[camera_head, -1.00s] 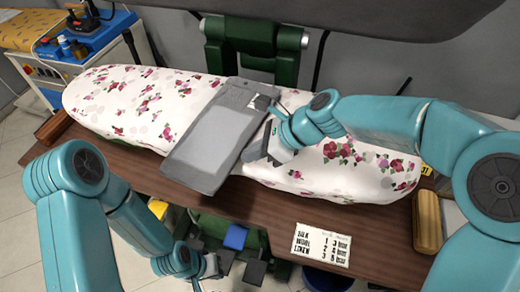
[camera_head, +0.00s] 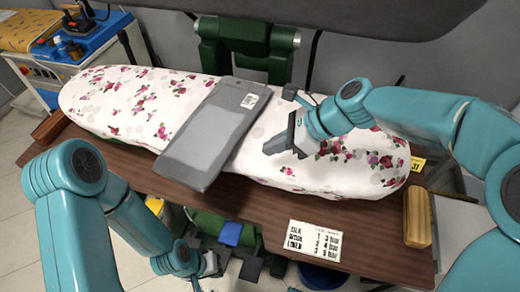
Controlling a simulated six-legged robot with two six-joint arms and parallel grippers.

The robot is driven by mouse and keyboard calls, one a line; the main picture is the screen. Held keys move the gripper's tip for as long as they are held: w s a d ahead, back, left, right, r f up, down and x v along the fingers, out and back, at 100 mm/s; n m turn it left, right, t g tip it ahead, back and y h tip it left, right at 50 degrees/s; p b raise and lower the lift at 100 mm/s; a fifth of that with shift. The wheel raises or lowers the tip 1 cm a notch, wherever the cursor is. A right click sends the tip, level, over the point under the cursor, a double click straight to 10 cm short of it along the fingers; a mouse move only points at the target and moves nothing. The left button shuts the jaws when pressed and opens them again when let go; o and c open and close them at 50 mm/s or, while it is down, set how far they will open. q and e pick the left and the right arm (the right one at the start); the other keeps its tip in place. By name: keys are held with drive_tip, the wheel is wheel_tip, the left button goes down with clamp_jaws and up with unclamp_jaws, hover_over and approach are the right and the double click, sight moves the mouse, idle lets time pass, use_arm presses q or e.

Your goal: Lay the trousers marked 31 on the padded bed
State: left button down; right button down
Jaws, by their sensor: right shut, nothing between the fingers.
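The grey folded trousers (camera_head: 205,140) lie slantwise across the middle of the padded bed (camera_head: 340,170), which has a white cover with red flowers. Their near end reaches over the bed's front edge. A white tag (camera_head: 249,100) shows near their far end; its print is too small to read. My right gripper (camera_head: 285,122) is just right of the trousers, over the bed, shut and empty, with a gap between it and the cloth. My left gripper (camera_head: 232,262) is low in front of the brown table; its fingers are hard to tell from dark parts behind.
A yellow tag reading 31 (camera_head: 417,164) is by the bed's right end. A wooden block (camera_head: 417,218) and a white price card (camera_head: 319,241) are on the brown table (camera_head: 270,215). An iron (camera_head: 88,14) stands on the back-left cabinet. A dark panel overhangs the back.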

drive_tip(key=v, duration=0.5)
drive_tip(key=shift+d+r, duration=0.1)
drive_tip(key=shift+r, duration=0.05)
drive_tip(key=shift+d, duration=0.15)
drive_tip(key=shift+s, duration=0.1)
